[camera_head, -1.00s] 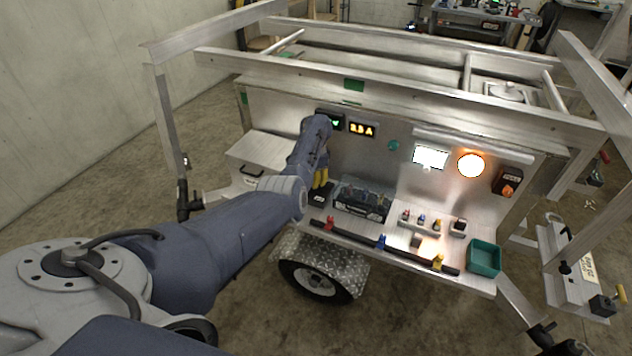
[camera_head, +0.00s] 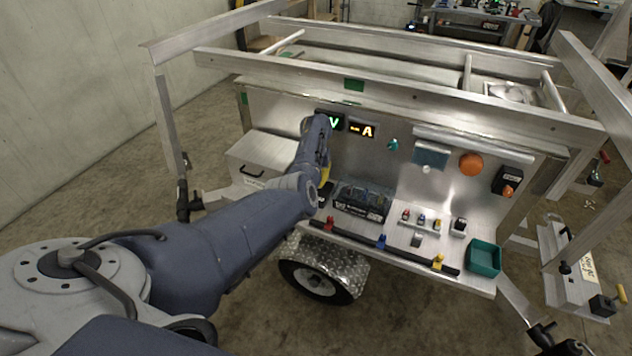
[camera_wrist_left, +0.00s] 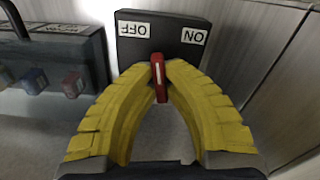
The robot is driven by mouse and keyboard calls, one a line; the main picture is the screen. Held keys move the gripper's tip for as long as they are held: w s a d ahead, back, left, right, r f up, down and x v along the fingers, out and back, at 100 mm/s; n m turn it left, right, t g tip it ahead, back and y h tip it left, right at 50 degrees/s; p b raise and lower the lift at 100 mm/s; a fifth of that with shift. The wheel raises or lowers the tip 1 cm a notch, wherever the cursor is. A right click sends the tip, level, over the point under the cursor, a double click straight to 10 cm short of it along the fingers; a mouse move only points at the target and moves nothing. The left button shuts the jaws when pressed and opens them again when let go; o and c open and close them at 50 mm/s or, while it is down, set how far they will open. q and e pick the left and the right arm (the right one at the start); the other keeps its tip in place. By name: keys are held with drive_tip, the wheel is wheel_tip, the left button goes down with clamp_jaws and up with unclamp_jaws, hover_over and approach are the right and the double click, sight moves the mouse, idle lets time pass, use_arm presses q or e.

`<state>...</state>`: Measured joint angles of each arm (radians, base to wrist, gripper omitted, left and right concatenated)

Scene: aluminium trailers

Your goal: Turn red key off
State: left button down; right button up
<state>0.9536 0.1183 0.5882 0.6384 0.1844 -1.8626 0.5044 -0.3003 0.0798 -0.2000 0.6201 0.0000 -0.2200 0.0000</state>
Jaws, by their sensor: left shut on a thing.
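The red key (camera_wrist_left: 158,78) sits in a black switch block (camera_wrist_left: 168,35) in the left wrist view. The block carries an OFF label and an ON label, which appear upside down. The key's white line points roughly toward the OFF label. My left gripper (camera_wrist_left: 160,72) has yellow ribbed fingers closed on the key from both sides. In the head view my left gripper (camera_head: 324,176) is at the trailer panel, and my arm mostly hides the key and switch block. My right gripper is not in view.
The battery (camera_head: 360,203) stands right of my left gripper. The orange lamp (camera_head: 471,164) and the light panel (camera_head: 430,155) are dark. The ammeter display (camera_head: 361,130) shows a dash and A. A teal bin (camera_head: 485,257) sits at the shelf's right end.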

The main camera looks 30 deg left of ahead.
use_arm(q)
drive_tip(key=n, duration=0.6)
drive_tip(key=shift+n, duration=0.4)
idle(0.4)
drive_tip(key=c, duration=1.5)
unclamp_jaws()
drive_tip(key=shift+o, duration=0.2)
wheel_tip(320, 180, up, 12)
